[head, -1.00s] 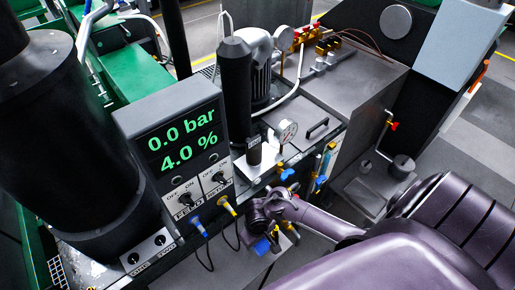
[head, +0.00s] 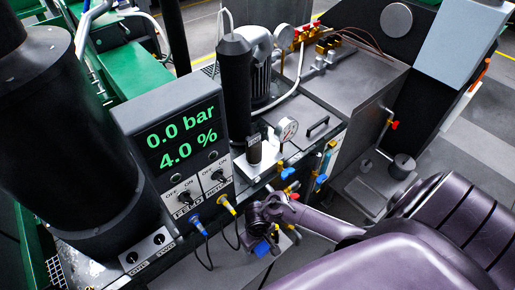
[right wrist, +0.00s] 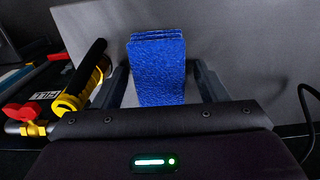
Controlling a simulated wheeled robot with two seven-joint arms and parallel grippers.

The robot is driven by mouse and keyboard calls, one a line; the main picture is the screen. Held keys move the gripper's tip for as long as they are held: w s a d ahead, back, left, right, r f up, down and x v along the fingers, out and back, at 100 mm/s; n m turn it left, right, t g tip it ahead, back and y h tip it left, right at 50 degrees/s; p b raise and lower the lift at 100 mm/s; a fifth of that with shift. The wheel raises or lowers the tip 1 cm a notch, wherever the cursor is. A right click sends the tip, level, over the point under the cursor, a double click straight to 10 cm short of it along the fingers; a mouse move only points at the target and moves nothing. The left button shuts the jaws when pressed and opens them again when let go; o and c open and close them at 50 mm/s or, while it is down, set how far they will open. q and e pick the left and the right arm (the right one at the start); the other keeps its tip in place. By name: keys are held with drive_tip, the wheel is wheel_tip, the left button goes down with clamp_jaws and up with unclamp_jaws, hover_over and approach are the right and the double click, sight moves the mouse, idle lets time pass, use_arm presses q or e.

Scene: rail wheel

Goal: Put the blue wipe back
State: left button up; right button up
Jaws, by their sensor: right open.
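The blue wipe (right wrist: 157,70) looks like a folded blue cloth with several layers at its far end. In the right wrist view it lies between the two fingers of my right gripper, with a gap visible at its right side. A blue patch of it (head: 262,248) shows beside the gripper in the head view. My right gripper (head: 271,240) is open and low in front of the machine's front edge. Whether a finger touches the wipe I cannot tell. My left gripper is not in the head view.
A control box (head: 175,150) reads 0.0 bar and 4.0 %, with blue and yellow plugs and cables below it. A yellow-and-black tool (right wrist: 82,80) and a red valve handle (right wrist: 22,111) are left of the gripper. A black cable (right wrist: 308,105) hangs at right.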

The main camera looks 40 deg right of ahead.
wheel_tip(320, 180, up, 12)
drive_tip(key=p, duration=0.5)
drive_tip(key=shift+r, duration=0.2)
drive_tip(key=shift+f, duration=0.1)
